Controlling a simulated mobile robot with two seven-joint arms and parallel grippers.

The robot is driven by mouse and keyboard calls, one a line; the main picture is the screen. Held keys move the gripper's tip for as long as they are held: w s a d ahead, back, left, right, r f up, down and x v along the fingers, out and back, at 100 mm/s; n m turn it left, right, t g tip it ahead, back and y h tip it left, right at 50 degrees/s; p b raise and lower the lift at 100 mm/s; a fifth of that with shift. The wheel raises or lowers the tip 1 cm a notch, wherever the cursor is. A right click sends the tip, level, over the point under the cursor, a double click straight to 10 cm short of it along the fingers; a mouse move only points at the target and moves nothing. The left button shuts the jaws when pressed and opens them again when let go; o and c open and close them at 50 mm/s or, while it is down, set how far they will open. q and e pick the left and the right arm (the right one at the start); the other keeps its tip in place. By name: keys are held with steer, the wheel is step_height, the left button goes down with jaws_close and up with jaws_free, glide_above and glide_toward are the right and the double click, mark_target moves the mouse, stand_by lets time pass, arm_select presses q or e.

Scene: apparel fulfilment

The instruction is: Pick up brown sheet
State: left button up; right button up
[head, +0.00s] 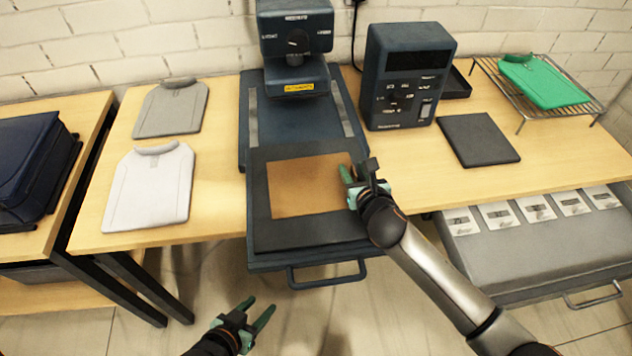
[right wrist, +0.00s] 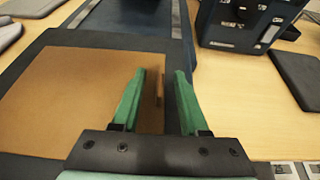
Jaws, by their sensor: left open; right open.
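The brown sheet (head: 308,187) lies flat on the dark lower plate (head: 285,241) of the heat press. My right gripper (head: 352,180) is at the sheet's right edge, with its two green fingers open. In the right wrist view, the sheet (right wrist: 60,95) fills the left part, and a small raised brown tab (right wrist: 159,88) stands between the open fingers (right wrist: 160,95). I cannot tell whether the fingers touch it. My left gripper (head: 257,310) is open and empty, low in front of the table, away from the sheet.
The press head (head: 296,45) stands behind the plate. A dark control box (head: 404,80) and a black pad (head: 478,139) are to the right. A green garment (head: 543,82) lies on a wire rack. Grey (head: 170,108) and white (head: 150,190) garments lie left. An open drawer (head: 540,250) holds several cards.

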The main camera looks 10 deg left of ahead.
jaws_close()
stand_by(0.3)
stand_by(1.2)
